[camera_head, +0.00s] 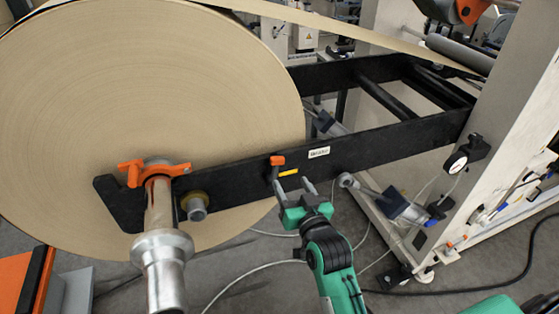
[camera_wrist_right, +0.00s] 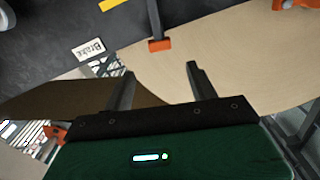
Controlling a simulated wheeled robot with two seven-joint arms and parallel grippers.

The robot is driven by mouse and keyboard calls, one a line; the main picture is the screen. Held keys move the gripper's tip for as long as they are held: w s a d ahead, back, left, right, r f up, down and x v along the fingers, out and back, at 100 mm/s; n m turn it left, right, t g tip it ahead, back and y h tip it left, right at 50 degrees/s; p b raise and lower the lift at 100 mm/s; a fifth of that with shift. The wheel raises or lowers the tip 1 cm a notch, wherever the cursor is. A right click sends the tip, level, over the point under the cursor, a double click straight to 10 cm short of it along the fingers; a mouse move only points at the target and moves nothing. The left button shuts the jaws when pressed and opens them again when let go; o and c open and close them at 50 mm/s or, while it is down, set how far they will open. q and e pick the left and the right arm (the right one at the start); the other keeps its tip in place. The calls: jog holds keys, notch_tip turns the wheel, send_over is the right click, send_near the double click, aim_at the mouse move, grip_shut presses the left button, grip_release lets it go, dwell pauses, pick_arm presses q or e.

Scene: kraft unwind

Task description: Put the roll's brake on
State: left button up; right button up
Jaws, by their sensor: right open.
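The brake lever (camera_head: 275,168) is a short dark handle with an orange tip, on the black arm beside the big kraft roll (camera_head: 150,95). It stands roughly upright, apart from the yellow mark (camera_head: 288,172) on its right. A white label (camera_head: 319,152) is further right; it reads "Brake" in the right wrist view (camera_wrist_right: 89,49). My right gripper (camera_head: 294,189) is open and empty, just below the lever and mark. In the right wrist view, the lever's orange tip (camera_wrist_right: 159,44) lies ahead of the fingertips, between their lines, apart from them. My left gripper is out of view.
An orange clamp handle (camera_head: 150,171) and a metal shaft (camera_head: 160,225) are at the roll's core, left of the lever. A machine frame (camera_head: 510,120) with a gauge stands at right. Cables cross the floor below. Space in front of the lever looks clear.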

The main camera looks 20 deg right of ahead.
aim_at(280, 162)
jog(key=w+p, duration=0.2)
jog(key=w, duration=0.7)
jog(key=shift+w+a, duration=0.15)
jog(key=shift+w, duration=0.2)
grip_shut()
